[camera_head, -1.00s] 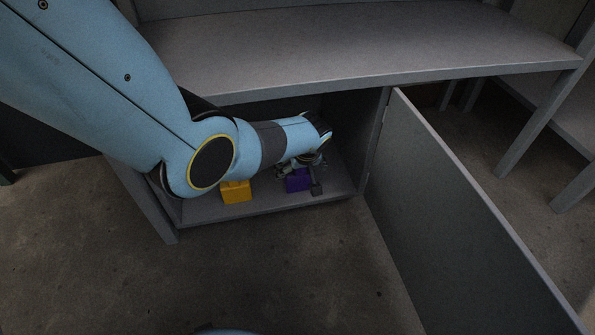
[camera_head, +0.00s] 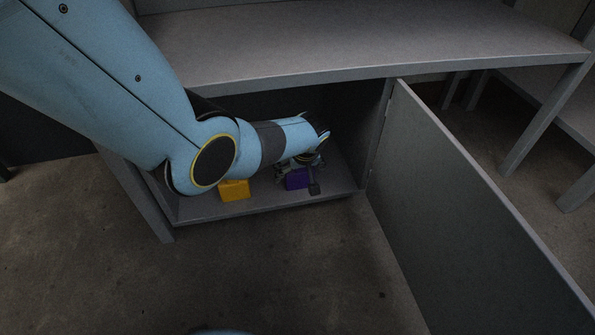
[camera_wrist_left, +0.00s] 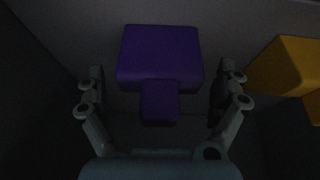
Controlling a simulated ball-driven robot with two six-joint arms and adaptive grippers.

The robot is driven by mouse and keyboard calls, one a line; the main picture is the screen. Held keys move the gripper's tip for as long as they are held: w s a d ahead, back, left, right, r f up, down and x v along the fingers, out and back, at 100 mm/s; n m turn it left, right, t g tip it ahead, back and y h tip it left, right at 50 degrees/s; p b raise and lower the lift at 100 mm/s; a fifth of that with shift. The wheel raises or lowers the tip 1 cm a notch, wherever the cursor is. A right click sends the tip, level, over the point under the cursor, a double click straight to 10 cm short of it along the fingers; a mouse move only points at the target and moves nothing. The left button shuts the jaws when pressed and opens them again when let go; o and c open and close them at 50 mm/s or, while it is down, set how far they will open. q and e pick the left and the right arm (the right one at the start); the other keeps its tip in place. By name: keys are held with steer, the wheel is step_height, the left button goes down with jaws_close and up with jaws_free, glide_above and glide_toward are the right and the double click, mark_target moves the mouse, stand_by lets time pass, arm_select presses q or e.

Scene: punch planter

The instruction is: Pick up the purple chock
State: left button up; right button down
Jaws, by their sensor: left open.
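The purple chock (camera_head: 297,180) sits on the cabinet's floor, partly hidden behind my left gripper (camera_head: 299,174). In the left wrist view the purple chock (camera_wrist_left: 160,60) is a block with a narrower part (camera_wrist_left: 160,101) facing me. My left gripper (camera_wrist_left: 160,98) is open there, with one finger on each side of the narrower part and visible gaps between. I cannot tell how far above the floor the fingers are. My right gripper is not in view.
A yellow block (camera_head: 234,190) sits left of the purple chock in the cabinet; it shows at the right of the left wrist view (camera_wrist_left: 285,66). The cabinet door (camera_head: 470,200) stands open at the right.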

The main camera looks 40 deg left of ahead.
arm_select(q)
steer(key=c, duration=1.4)
steer(key=shift+w+r, duration=0.1)
